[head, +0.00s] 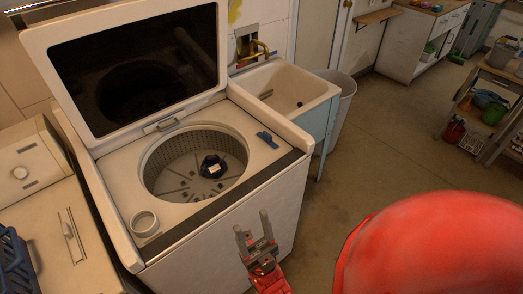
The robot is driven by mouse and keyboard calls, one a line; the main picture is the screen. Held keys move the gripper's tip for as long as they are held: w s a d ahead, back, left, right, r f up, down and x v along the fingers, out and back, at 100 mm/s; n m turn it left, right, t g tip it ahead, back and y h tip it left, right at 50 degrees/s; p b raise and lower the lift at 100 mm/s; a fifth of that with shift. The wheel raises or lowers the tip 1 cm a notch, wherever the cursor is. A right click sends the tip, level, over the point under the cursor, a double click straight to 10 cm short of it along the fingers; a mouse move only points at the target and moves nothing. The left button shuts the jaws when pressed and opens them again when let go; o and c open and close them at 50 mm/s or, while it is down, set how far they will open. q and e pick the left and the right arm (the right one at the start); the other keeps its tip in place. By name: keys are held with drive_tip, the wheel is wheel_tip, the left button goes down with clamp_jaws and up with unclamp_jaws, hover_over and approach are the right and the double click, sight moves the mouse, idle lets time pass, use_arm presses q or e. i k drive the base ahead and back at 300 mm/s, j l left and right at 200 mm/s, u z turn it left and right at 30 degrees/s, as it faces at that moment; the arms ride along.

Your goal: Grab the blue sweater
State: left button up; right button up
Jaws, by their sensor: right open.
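I cannot make out a blue sweater for sure. A dark blue piece with a pale patch (212,166) sits at the middle of the washer drum; it may be part of the washer. The top-loading washer (236,216) stands with its lid (136,60) raised, and its drum looks otherwise empty. My right gripper (253,223) is open and empty in front of the washer's front panel, apart from the drum opening. My left gripper is not in view.
A small blue object (267,139) lies on the washer's right top. A blue basket (14,265) is at the left edge, on a neighbouring machine. A utility sink (318,91) and a grey bin (344,100) stand behind right. Floor (400,130) to the right is clear.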

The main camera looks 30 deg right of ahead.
sight(212, 167)
drive_tip(key=z, duration=0.5)
drive_tip(key=i+l, duration=0.1)
drive_tip(key=l, duration=0.5)
drive_tip(key=i+l+u, duration=0.15)
drive_tip(key=l+u, duration=0.35)
drive_tip(key=l, duration=0.25)
drive_tip(key=l+u, duration=0.45)
drive_tip(key=l, duration=0.25)
drive_tip(key=u, duration=0.4)
drive_tip(key=i, duration=0.5)
